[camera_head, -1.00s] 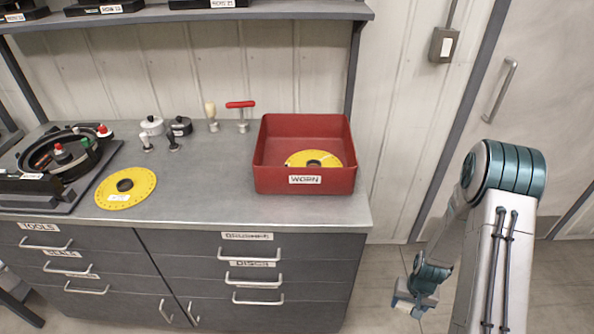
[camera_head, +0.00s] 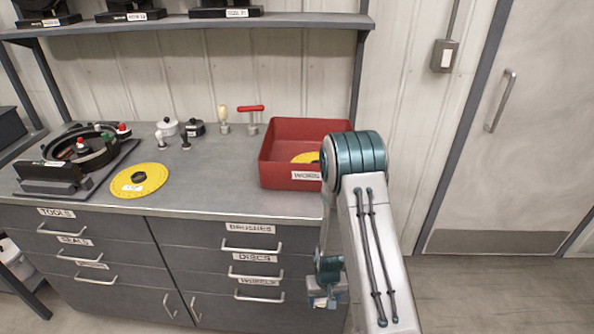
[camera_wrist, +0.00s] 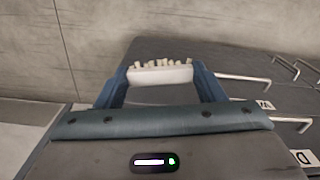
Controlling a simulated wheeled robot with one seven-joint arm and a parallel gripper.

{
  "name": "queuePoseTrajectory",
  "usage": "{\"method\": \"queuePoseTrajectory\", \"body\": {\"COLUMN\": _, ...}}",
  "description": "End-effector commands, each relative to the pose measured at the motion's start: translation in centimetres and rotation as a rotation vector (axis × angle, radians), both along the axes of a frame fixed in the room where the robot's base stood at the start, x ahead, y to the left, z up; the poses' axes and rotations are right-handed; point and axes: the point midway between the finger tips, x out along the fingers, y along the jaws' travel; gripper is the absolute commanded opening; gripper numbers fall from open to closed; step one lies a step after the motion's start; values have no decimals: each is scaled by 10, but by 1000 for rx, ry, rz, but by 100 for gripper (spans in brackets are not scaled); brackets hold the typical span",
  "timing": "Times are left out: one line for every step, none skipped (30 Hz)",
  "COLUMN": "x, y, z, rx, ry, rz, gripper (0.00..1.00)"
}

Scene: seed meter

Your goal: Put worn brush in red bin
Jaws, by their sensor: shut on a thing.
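My gripper (camera_wrist: 160,82) is shut on a small pale brush (camera_wrist: 160,74), with its blue fingers at the two ends and uneven cream tufts along the far edge. In the head view my gripper (camera_head: 323,297) hangs low in front of the cabinet drawers, below the bench top, and the brush cannot be made out there. The red bin (camera_head: 290,177) stands on the right end of the bench, above my gripper. It has a white label and holds a yellow disc (camera_head: 306,157). My arm hides the bin's right part.
The grey bench (camera_head: 220,180) also holds a yellow disc (camera_head: 139,180), a black round housing (camera_head: 83,150), small pots and hand tools. The drawers (camera_head: 252,247) below have protruding handles. A shelf (camera_head: 290,21) hangs above. Open floor (camera_head: 480,290) lies to the right.

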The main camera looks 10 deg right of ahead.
Motion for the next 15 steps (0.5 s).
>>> {"method": "queuePoseTrajectory", "body": {"x": 0, "y": 0, "z": -18, "rx": 0, "ry": 0, "rz": 1, "gripper": 41}}
{"method": "queuePoseTrajectory", "body": {"x": 0, "y": 1, "z": -23, "rx": 0, "ry": 0, "rz": 1, "gripper": 41}}
{"method": "queuePoseTrajectory", "body": {"x": 0, "y": 1, "z": -29, "rx": 0, "ry": 0, "rz": 2, "gripper": 41}}
{"method": "queuePoseTrajectory", "body": {"x": 0, "y": 1, "z": -34, "rx": 0, "ry": 0, "rz": 3, "gripper": 41}}
{"method": "queuePoseTrajectory", "body": {"x": 3, "y": 1, "z": -22, "rx": 0, "ry": -5, "rz": 1, "gripper": 41}}
{"method": "queuePoseTrajectory", "body": {"x": 5, "y": -1, "z": -5, "rx": 0, "ry": -8, "rz": -4, "gripper": 41}}
{"method": "queuePoseTrajectory", "body": {"x": 6, "y": -2, "z": 3, "rx": 0, "ry": -7, "rz": -7, "gripper": 41}}
{"method": "queuePoseTrajectory", "body": {"x": 6, "y": -3, "z": 10, "rx": 0, "ry": -8, "rz": -10, "gripper": 41}}
{"method": "queuePoseTrajectory", "body": {"x": 8, "y": -5, "z": 21, "rx": -1, "ry": -8, "rz": -16, "gripper": 41}}
{"method": "queuePoseTrajectory", "body": {"x": 9, "y": -7, "z": 29, "rx": -1, "ry": -8, "rz": -20, "gripper": 41}}
{"method": "queuePoseTrajectory", "body": {"x": 10, "y": -8, "z": 38, "rx": -1, "ry": -9, "rz": -24, "gripper": 41}}
{"method": "queuePoseTrajectory", "body": {"x": 13, "y": -10, "z": 52, "rx": -1, "ry": -10, "rz": -31, "gripper": 41}}
{"method": "queuePoseTrajectory", "body": {"x": 14, "y": -12, "z": 62, "rx": -1, "ry": -10, "rz": -36, "gripper": 41}}
{"method": "queuePoseTrajectory", "body": {"x": 16, "y": -14, "z": 72, "rx": -1, "ry": -10, "rz": -41, "gripper": 41}}
{"method": "queuePoseTrajectory", "body": {"x": 18, "y": -16, "z": 88, "rx": 0, "ry": -11, "rz": -48, "gripper": 41}}
